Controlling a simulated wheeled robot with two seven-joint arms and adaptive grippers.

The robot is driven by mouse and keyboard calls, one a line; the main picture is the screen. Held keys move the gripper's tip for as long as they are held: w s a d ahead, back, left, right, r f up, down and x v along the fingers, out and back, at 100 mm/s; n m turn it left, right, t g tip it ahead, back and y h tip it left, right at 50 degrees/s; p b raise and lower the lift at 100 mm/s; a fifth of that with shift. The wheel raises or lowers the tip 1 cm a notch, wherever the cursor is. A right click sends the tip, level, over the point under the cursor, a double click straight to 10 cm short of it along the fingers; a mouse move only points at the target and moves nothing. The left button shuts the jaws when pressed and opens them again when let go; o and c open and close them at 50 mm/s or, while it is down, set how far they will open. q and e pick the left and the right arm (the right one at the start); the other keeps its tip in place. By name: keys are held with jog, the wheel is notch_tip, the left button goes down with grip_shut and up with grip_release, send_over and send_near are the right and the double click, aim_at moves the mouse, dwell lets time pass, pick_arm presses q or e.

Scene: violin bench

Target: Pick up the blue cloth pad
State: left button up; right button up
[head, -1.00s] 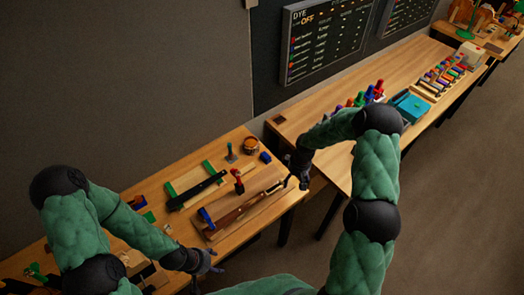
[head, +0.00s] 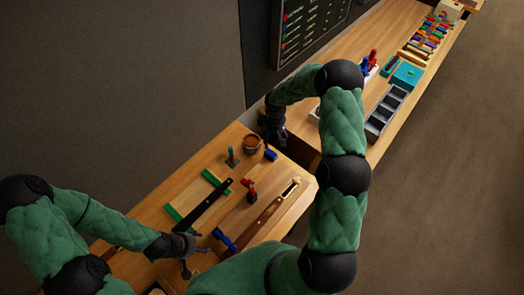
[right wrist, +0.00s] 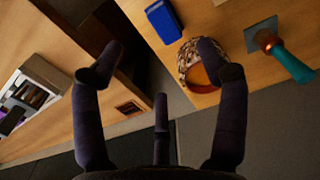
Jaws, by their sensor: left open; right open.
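The blue cloth pad (head: 270,153) lies near the far right corner of the near bench, beside a round brown bowl-like container (head: 252,143). The pad also shows in the right wrist view (right wrist: 164,21) at the top, beyond my fingertips and apart from them. My right gripper (head: 275,130) is open and empty, just beyond the pad near the gap between the benches. Its spread fingers also show in the right wrist view (right wrist: 158,62), one overlapping the container's image. My left gripper (head: 196,262) is open and empty over the front of the near bench.
A green-handled tool (head: 232,157) stands near the container. A dark fingerboard (head: 203,204), red and blue clamps and a violin neck (head: 265,218) lie on the near bench. A grey compartment tray (head: 384,113) and teal box (head: 407,75) stand on the farther bench.

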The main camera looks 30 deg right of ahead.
aim_at(272, 151)
jog(key=shift+f+p, duration=0.6)
jog(key=shift+f, duration=4.95)
jog(key=shift+a, duration=0.1)
jog(key=c, duration=1.2)
